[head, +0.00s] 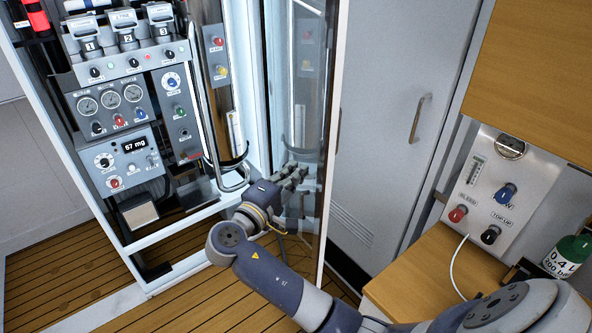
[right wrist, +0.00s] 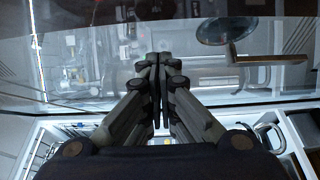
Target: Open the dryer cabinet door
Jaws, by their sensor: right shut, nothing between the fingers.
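The dryer cabinet (head: 182,268) stands at the left of the head view, with its white frame and instrument panels exposed. Its tall glass door (head: 314,110) stands swung out from the cabinet, at a wide angle to its front. My right gripper (head: 301,173) is shut and empty, at the cabinet side of the glass, low on the door. In the right wrist view, the shut fingers (right wrist: 157,62) point at a reflective glass pane (right wrist: 100,90). Whether they touch it I cannot tell. My left gripper is not in view.
A grey locker door with a metal handle (head: 418,118) stands behind the glass door. A valve panel (head: 490,190) and a wooden bench (head: 425,275) are at the right, with a green-topped bottle (head: 568,255). The plank floor (head: 65,278) is clear at the lower left.

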